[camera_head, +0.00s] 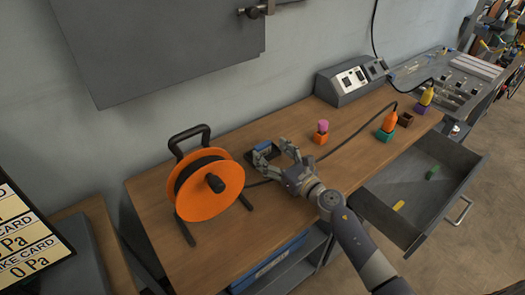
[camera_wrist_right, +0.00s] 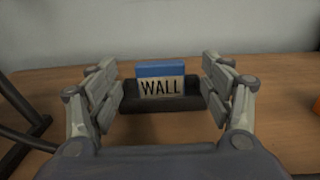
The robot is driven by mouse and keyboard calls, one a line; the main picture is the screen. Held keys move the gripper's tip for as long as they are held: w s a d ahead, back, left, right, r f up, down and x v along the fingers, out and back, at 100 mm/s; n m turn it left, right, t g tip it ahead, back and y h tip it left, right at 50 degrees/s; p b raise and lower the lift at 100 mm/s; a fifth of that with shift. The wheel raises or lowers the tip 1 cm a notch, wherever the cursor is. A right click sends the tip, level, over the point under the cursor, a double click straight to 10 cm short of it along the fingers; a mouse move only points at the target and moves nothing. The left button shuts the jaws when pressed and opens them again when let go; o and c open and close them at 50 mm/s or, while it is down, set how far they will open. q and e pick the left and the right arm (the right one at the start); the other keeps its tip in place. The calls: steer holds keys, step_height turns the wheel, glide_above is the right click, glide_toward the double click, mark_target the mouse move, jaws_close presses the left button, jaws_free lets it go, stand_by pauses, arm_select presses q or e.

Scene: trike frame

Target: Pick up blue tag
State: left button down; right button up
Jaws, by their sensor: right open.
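The blue tag (camera_wrist_right: 160,69) stands in a dark holder (camera_wrist_right: 130,101) on the wooden bench. A pale plate reading "WALL" (camera_wrist_right: 160,87) is in front of the blue part. In the head view the blue tag (camera_head: 263,147) shows just left of my right gripper (camera_head: 272,150). My right gripper (camera_wrist_right: 160,90) is open, with one finger on either side of the tag and a visible gap on both sides. The fingers do not appear to touch it. My left gripper is not in view.
An orange cable reel (camera_head: 210,192) stands left of the holder. An orange block with a pink top (camera_head: 321,131) is to the right. A grey power box (camera_head: 352,82) is at the back. An open drawer (camera_head: 425,190) juts out at the front right.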

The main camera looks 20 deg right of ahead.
mark_target(264, 146)
steer(key=shift+x, duration=2.35)
steer(key=shift+r, duration=0.1)
steer(key=shift+c, duration=0.5)
steer(key=c, duration=1)
